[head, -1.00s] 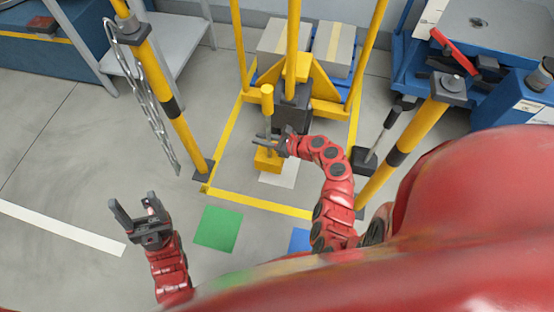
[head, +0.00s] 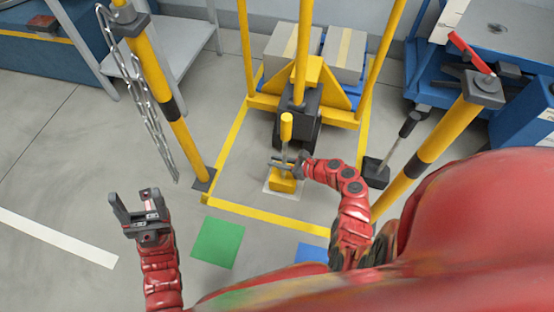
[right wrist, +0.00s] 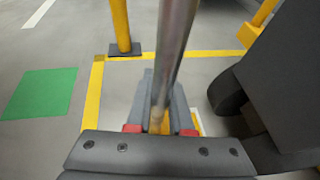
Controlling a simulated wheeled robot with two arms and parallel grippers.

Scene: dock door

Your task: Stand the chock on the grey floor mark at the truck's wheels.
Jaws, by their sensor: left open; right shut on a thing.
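The yellow chock (head: 283,184) has an upright handle with a yellow grip on top. It stands over the light grey floor mark (head: 268,190), whose edges show around it in the head view. Whether its base touches the floor I cannot tell. My right gripper (head: 287,165) is shut on the chock's handle, just above the block. In the right wrist view the handle (right wrist: 172,70) rises between the fingers and hides most of the block. The truck's dark wheels (head: 297,130) are just behind the chock. My left gripper (head: 140,205) is open and empty, at the left.
Yellow tape (head: 262,214) frames the truck's bay. A yellow post (head: 172,105) with a chain stands left, another (head: 430,145) right. A dark block with a rod (head: 377,170) is at the right. Green (head: 217,242) and blue (head: 312,252) floor patches lie in front.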

